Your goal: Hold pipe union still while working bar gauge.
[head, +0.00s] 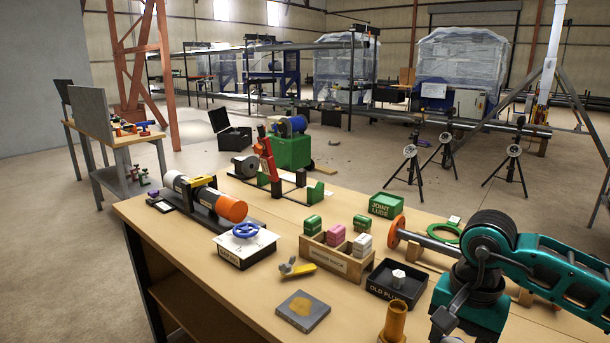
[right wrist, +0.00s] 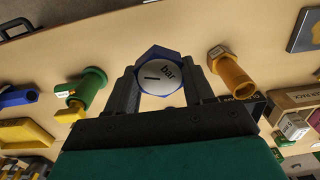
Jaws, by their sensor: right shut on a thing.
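The bar gauge (right wrist: 160,76) has a blue hexagonal rim and a pale face marked "bar". My right gripper (right wrist: 162,88) is shut on it, one finger at each side. A brass fitting (right wrist: 231,72) with a hexagonal end stands to the gauge's right in the right wrist view, apart from it. It also shows at the bottom of the head view (head: 396,320). I cannot tell whether this is the pipe union. My right arm (head: 490,250) enters the head view from the right; its fingers and the gauge are out of sight there. My left gripper is not in view.
A green fitting with a yellow handle (right wrist: 88,88) lies left of the gauge. On the bench are a black old-plugs tray (head: 380,291), a wooden rack of small boxes (head: 337,262), a grey stained plate (head: 303,311) and a blue-wheeled valve box (head: 245,245). The bench's left front is clear.

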